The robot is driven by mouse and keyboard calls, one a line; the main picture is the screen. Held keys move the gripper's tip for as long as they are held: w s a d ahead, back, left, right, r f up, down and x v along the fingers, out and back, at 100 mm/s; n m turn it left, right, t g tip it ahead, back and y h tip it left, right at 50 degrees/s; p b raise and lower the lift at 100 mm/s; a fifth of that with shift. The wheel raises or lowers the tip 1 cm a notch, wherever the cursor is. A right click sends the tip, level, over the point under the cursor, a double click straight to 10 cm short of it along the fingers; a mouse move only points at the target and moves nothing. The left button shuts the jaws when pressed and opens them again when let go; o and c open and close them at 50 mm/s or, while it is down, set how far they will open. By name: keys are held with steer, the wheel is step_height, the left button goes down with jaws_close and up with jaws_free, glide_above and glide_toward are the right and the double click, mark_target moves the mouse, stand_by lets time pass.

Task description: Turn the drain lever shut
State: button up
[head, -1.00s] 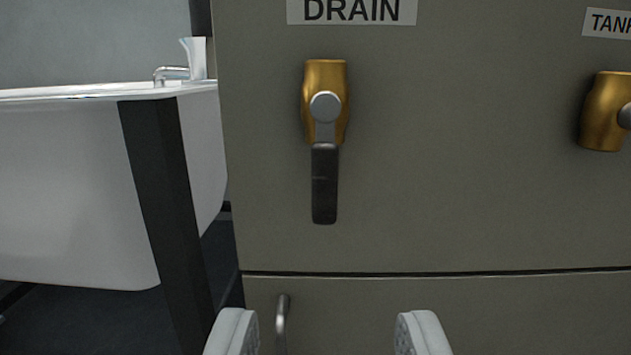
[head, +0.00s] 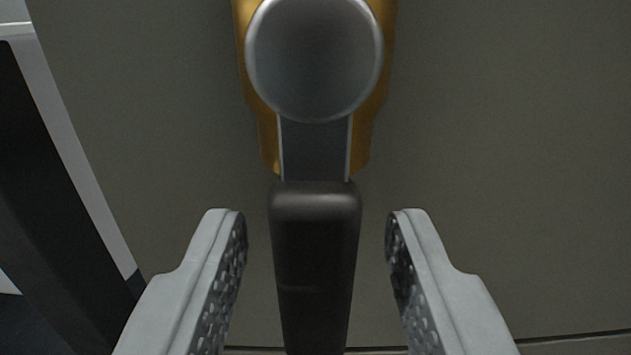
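The drain lever (head: 314,265) has a black grip and hangs straight down, in line with the brass valve body (head: 380,75). A round grey cap (head: 315,60) covers its pivot at the top of the head view. My gripper (head: 315,228) is open, with one finger on each side of the black grip. A gap shows between each finger and the grip, so neither appears to touch it. The lower end of the grip runs out of the frame at the bottom.
The grey-green panel (head: 500,150) fills the space behind the lever, and a seam crosses it at the lower edge. A dark post (head: 45,210) stands at the left, beside a pale tub. The panel right of the lever is clear.

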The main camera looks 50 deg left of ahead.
steer(key=shift+w+a, duration=0.3)
steer(key=shift+a, duration=0.05)
jaws_close()
